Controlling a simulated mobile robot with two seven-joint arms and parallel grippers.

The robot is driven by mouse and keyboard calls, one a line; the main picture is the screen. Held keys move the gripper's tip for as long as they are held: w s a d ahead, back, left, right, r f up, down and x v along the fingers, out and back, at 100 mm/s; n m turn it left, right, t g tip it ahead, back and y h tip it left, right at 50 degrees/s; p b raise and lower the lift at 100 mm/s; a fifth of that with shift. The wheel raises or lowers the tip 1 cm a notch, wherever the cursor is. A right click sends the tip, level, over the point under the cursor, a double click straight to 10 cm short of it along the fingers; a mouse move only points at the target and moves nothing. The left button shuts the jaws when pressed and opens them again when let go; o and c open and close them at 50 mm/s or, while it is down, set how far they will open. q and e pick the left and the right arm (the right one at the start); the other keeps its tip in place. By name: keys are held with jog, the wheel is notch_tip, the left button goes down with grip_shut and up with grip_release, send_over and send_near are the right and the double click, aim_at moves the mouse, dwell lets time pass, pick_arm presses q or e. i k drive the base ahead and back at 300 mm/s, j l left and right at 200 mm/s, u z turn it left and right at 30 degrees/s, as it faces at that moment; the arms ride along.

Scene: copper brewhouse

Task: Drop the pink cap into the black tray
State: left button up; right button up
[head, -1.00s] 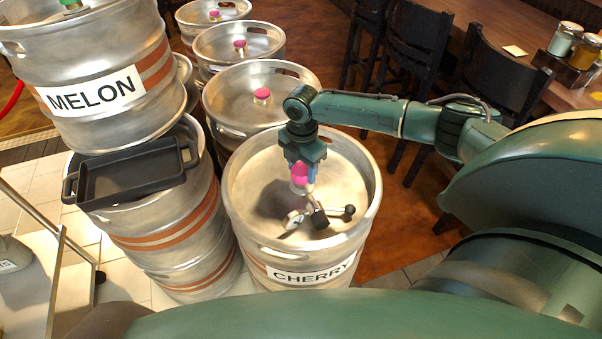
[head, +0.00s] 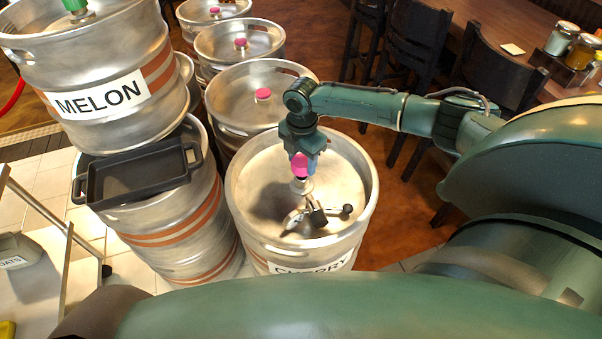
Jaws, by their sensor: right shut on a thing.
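The pink cap (head: 300,164) is between the fingers of my right gripper (head: 302,172), which is shut on it. The gripper points down over the top of the CHERRY keg (head: 345,180), at the keg's central fitting (head: 302,187). I cannot tell whether the cap still touches the fitting. The black tray (head: 135,185) lies on top of a keg to the left, beside the MELON keg, and looks empty. My left gripper is not in view.
A coupler with a black lever (head: 318,214) lies on the CHERRY keg by the fitting. The stacked MELON keg (head: 100,70) rises behind the tray. Several kegs with pink caps (head: 263,95) stand behind. Chairs and a table (head: 520,35) are at the right.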

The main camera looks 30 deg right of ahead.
aim_at(147, 172)
jog(key=i+j, duration=0.15)
jog(key=j, duration=0.2)
jog(key=i+j, duration=0.15)
jog(key=j, duration=0.2)
jog(key=i+j, duration=0.15)
jog(key=j, duration=0.2)
jog(key=i+j, duration=0.15)
jog(key=j, duration=0.2)
jog(key=i+j, duration=0.15)
jog(key=j, duration=0.2)
